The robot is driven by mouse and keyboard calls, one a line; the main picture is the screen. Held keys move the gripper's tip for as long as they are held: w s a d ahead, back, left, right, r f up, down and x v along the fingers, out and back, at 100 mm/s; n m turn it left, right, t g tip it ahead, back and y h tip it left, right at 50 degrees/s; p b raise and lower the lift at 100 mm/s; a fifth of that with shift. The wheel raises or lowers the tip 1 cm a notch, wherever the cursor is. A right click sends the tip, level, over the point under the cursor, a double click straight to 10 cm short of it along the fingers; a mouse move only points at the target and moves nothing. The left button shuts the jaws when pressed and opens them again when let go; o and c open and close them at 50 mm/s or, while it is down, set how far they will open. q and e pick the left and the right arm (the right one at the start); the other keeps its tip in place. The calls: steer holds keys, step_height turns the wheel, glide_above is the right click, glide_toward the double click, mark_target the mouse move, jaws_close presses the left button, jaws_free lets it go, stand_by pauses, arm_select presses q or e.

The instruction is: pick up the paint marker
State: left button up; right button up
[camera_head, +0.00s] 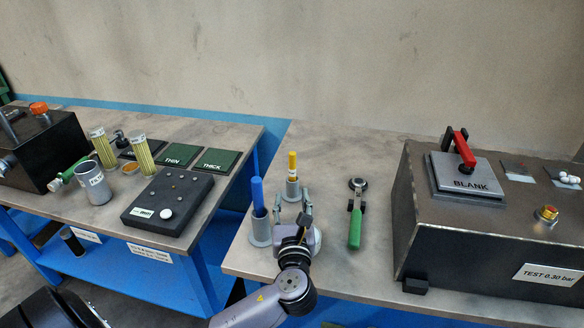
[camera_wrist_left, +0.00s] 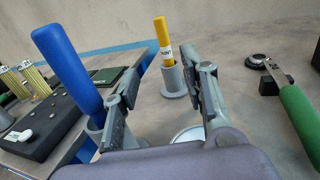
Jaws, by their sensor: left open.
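My left gripper (camera_head: 293,206) is open and empty just in front of this holder. In the left wrist view the open fingers (camera_wrist_left: 168,88) are spread, with the marker and holder between and beyond them, apart from both. My right gripper is in neither view.
A blue stick (camera_head: 258,196) stands in another grey holder (camera_head: 260,230) close left of my gripper. A green-handled tool (camera_head: 355,226) lies to the right. A dark box with a BLANK plate (camera_head: 466,182) fills the right side. The table behind the yellow marker is clear.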

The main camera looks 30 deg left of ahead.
arm_select(q)
glide_toward(293, 164)
steer(key=w+a, duration=0.1)
steer(key=a, duration=0.1)
steer(key=p+x, duration=0.1)
steer(key=x, duration=0.2)
steer(key=shift+w+d, duration=0.1)
steer(key=shift+d, duration=0.1)
steer(key=shift+w+a, duration=0.3)
steer(key=shift+w, duration=0.1)
steer(key=shift+w+a+r, duration=0.1)
steer(key=shift+w, duration=0.15)
steer(key=x, duration=0.2)
steer(key=p+x, duration=0.1)
steer(key=x, duration=0.1)
steer(key=shift+w, duration=0.45)
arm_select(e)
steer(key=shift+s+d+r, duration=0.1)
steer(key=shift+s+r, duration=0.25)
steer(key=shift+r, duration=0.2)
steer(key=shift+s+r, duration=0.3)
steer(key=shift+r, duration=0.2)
arm_select(q)
steer(key=shift+c, duration=0.4)
steer(key=c, duration=0.4)
jaws_close()
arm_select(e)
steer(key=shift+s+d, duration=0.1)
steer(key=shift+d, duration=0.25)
